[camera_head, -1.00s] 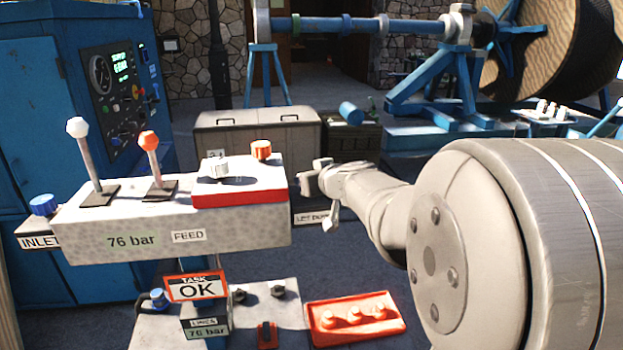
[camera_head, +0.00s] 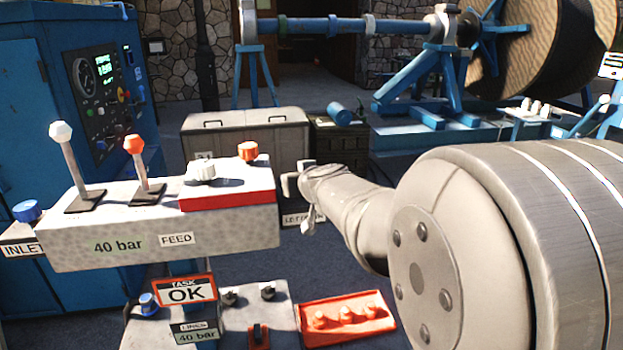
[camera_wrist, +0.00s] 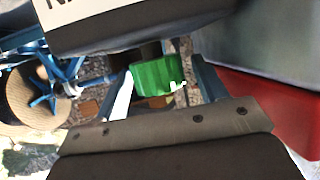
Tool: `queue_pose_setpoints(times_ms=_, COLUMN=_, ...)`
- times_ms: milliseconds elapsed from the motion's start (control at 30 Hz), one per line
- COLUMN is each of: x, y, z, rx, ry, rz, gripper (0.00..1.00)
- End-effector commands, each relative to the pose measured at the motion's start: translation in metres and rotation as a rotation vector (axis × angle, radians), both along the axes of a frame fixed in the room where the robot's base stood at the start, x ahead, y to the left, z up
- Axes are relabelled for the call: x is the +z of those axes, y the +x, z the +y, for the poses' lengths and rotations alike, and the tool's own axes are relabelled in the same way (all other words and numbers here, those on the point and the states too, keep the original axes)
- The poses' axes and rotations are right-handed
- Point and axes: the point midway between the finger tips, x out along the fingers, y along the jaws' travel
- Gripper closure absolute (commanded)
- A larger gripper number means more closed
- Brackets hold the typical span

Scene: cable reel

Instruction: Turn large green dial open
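A green block-like part (camera_wrist: 155,78), which looks like the green dial, shows in the wrist view between the two fingers of my gripper (camera_wrist: 165,85). Small white marks are on its right edge. The fingers are spread, with a visible gap between the green part and the right finger. I cannot tell whether the left finger touches it. In the head view, my gripper (camera_head: 296,184) is beside the right end of the grey speckled valve block (camera_head: 160,240). The green part cannot be made out there.
The block carries a white lever (camera_head: 68,158), an orange-topped lever (camera_head: 140,160), a white knob (camera_head: 201,171) and an orange knob (camera_head: 248,151). Its display reads 40 bar. A red tray (camera_head: 347,318) lies below. Grey crates (camera_head: 245,135) stand behind.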

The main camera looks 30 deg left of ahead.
Motion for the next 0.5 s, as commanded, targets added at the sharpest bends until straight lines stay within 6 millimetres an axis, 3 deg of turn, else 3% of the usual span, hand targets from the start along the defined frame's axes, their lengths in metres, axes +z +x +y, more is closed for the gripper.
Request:
queue_pose_setpoints(times_ms=300, x=0.002, y=-0.001, z=-0.002, rx=0.000, ry=0.001, rz=-0.002, gripper=0.35)
queue_pose_setpoints(times_ms=500, x=0.011, y=-0.013, z=-0.017, rx=0.000, ry=0.002, rz=-0.004, gripper=0.35)
